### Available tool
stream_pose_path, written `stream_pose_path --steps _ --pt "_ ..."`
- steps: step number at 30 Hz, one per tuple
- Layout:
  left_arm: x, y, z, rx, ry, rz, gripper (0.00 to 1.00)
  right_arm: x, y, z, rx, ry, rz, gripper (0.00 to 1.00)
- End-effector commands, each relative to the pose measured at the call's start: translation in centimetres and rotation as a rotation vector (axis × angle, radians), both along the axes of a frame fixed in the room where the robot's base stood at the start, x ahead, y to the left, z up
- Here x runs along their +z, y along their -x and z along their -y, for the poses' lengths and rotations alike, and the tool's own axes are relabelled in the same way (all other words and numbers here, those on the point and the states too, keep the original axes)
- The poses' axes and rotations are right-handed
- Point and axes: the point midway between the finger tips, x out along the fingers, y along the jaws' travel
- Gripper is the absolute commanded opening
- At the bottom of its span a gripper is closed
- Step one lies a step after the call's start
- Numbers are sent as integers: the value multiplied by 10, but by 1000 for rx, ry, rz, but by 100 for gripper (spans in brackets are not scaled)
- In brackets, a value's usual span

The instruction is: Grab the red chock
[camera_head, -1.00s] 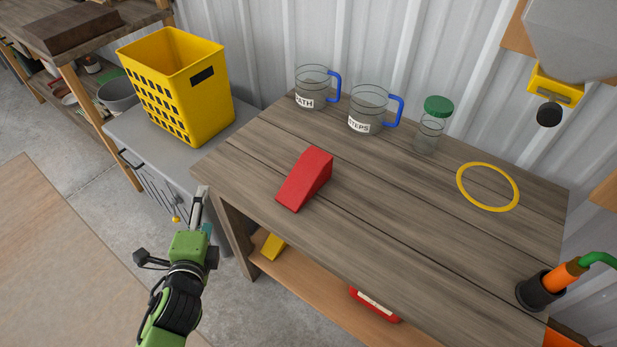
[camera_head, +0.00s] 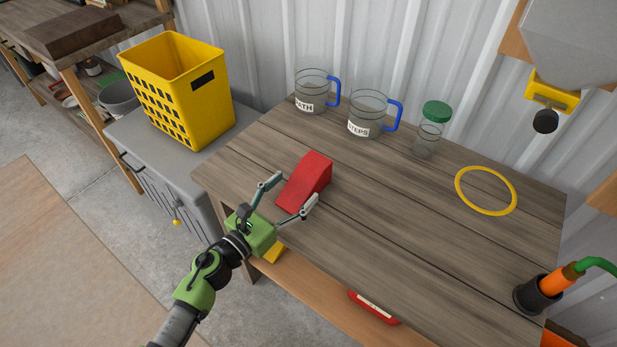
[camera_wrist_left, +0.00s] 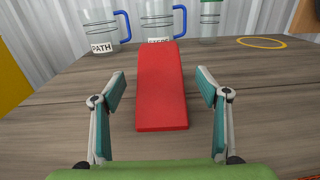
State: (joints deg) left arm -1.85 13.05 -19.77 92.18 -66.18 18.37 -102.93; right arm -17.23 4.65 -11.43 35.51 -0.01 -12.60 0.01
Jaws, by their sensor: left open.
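The red chock (camera_head: 306,181), a wedge-shaped block, lies on the wooden table near its front left part. My left gripper (camera_head: 289,196) is open at the table's front edge, with its fingers on either side of the chock's near end. In the left wrist view the chock (camera_wrist_left: 161,90) stands centred between and beyond the two open fingers (camera_wrist_left: 165,91), with a gap on each side. Neither finger appears to touch it. My right gripper is not in view.
Two clear mugs with blue handles, PATH (camera_head: 311,92) and STEPS (camera_head: 367,114), stand behind the chock. A green-lidded jar (camera_head: 430,137) and a yellow ring (camera_head: 486,209) are to the right. A yellow basket (camera_head: 203,108) sits on a grey cabinet at left. Wood around the chock is clear.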

Motion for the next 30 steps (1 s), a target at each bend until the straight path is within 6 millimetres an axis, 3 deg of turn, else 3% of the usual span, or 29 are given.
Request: stream_pose_path --steps 8,15,24,25,30 --pt "2 -19 14 1 2 0 68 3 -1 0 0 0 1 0" --pt "2 -47 34 1 3 -1 68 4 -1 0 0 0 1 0" --pt "2 -52 39 1 2 -1 68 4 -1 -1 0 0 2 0" --pt "2 -52 39 1 2 -1 65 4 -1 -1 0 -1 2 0" --pt "2 -52 38 1 2 -1 21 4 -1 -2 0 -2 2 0"
